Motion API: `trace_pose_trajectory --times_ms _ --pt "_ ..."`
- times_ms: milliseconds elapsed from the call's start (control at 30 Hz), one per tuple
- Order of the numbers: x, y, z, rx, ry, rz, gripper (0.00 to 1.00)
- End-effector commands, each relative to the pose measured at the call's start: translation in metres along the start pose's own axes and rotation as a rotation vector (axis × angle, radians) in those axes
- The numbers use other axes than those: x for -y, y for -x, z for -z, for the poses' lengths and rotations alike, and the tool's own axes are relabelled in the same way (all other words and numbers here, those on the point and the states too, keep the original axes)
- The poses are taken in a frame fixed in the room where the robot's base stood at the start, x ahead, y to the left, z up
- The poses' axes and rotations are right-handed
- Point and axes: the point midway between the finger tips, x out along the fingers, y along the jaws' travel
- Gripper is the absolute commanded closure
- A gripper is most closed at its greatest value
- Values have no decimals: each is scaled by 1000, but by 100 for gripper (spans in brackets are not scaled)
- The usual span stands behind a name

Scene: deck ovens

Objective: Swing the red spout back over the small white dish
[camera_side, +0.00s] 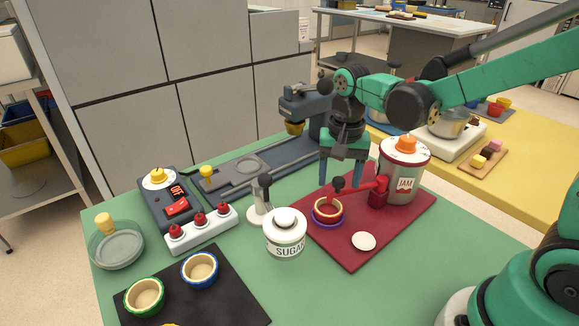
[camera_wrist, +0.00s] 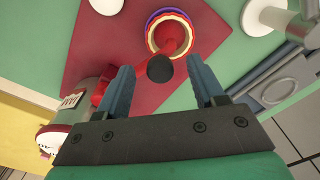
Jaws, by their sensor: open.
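The red spout (camera_side: 360,188) reaches left from the white jam pot (camera_side: 405,165), its black knob (camera_side: 338,184) at the outer end. That end is over the red-rimmed tart (camera_side: 327,208), which sits on a purple ring. The small white dish (camera_side: 364,241) lies apart from the spout, nearer the front of the red board (camera_side: 408,222). My gripper (camera_side: 341,181) points down, open, at the spout's outer end. In the wrist view, the black knob (camera_wrist: 160,69) shows between the spread fingers of my gripper (camera_wrist: 161,80), without visible contact. The white dish (camera_wrist: 107,4) is cut off at the top edge.
A sugar jar (camera_side: 285,235) and a white stand with a dark handle (camera_side: 261,205) are close left of the board. A grey machine (camera_side: 240,170) stands behind. A black mat (camera_side: 225,292) with tarts lies front left. Green table is free right of the board.

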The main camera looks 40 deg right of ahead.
Motion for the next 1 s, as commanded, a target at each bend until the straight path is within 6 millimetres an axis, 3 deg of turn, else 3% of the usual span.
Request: trace_pose_trajectory --times_ms 200,267,433,1000 --pt "0 0 0 0 0 0 38" --pt "0 0 0 0 0 0 52" --pt "0 0 0 0 0 0 100" --pt "0 0 0 0 0 -1 100"
